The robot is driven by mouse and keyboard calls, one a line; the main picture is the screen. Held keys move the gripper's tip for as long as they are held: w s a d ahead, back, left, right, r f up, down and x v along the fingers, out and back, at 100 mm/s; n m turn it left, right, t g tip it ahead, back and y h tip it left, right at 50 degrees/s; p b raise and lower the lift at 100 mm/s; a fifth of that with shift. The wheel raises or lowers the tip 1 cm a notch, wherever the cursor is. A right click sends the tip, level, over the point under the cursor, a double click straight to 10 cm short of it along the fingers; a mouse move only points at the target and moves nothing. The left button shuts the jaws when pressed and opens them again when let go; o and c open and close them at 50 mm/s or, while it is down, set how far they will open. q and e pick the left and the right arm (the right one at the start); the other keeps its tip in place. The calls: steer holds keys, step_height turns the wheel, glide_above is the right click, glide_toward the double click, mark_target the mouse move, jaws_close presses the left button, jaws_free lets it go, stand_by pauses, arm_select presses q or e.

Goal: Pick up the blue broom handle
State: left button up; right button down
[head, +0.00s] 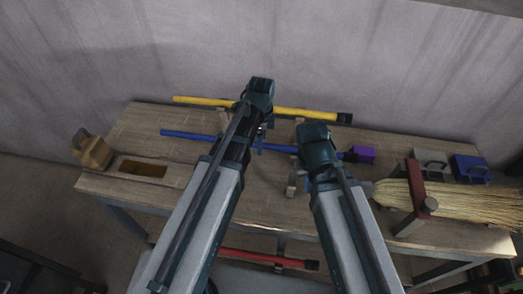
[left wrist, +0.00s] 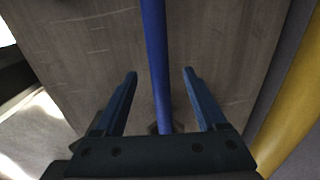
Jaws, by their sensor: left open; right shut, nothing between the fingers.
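The blue broom handle (head: 190,134) lies across the bench, running left to right, with a purple block (head: 364,154) at its right end. My left gripper (head: 262,135) is over its middle stretch. In the left wrist view the blue handle (left wrist: 154,40) runs between the two open fingers of my left gripper (left wrist: 159,76), with a gap on each side. My right gripper (head: 313,150) is shut and empty, close to the right part of the handle. Its fingertips are mostly hidden behind its own wrist.
A yellow handle (head: 200,100) lies behind the blue one, near the wall. A red handle (head: 250,254) is in front. A straw broom head (head: 465,198) in a red clamp (head: 416,185) lies at the right.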

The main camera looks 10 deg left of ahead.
arm_select(q)
steer(key=shift+f, duration=0.25)
arm_select(e)
steer(key=shift+f, duration=0.25)
arm_select(q)
jaws_close()
